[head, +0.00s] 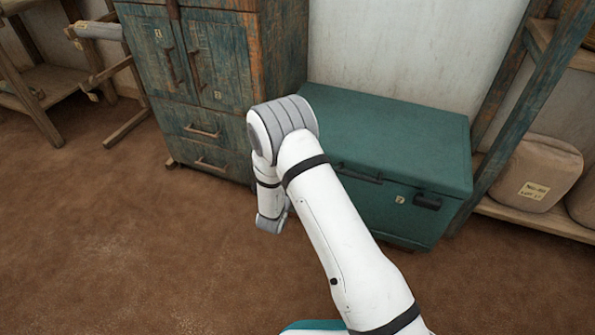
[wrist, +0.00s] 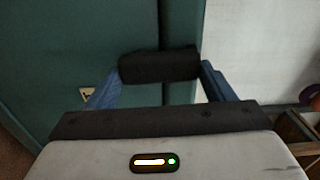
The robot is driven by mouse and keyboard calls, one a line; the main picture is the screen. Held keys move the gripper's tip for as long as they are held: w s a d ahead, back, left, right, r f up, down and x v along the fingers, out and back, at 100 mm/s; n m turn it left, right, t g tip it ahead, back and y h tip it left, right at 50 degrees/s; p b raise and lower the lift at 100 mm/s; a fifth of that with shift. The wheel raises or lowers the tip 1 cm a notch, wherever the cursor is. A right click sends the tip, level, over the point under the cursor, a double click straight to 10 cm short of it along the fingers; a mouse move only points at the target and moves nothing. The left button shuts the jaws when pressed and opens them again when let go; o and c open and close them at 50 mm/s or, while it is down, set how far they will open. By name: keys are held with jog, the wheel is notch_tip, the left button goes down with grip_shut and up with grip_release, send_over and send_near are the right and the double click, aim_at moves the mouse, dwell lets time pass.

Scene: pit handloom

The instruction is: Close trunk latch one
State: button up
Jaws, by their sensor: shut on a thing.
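The teal trunk (head: 400,135) stands against the wall with its lid down. A dark latch (head: 428,201) shows at the right of its front, beside a small pale label; the left part of the front is hidden by my arm. In the wrist view, my gripper (wrist: 160,82) has its two blue fingers at either end of a black latch piece (wrist: 160,65), shut on it. That latch lies across the seam between two teal trunk surfaces (wrist: 90,45). A small label (wrist: 87,93) shows beside the left finger. My gripper is hidden in the head view.
A worn blue-green cabinet (head: 215,90) stands left of the trunk. A wooden shelf (head: 540,222) with wrapped bales (head: 538,172) is close on the right. The brown floor (head: 130,250) is open in front and to the left.

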jog(key=shift+m, duration=0.4)
jog(key=o, duration=1)
jog(key=p+v, duration=0.2)
jog(key=v, duration=0.5)
jog(key=shift+s+a, duration=0.1)
jog(key=shift+s, duration=0.3)
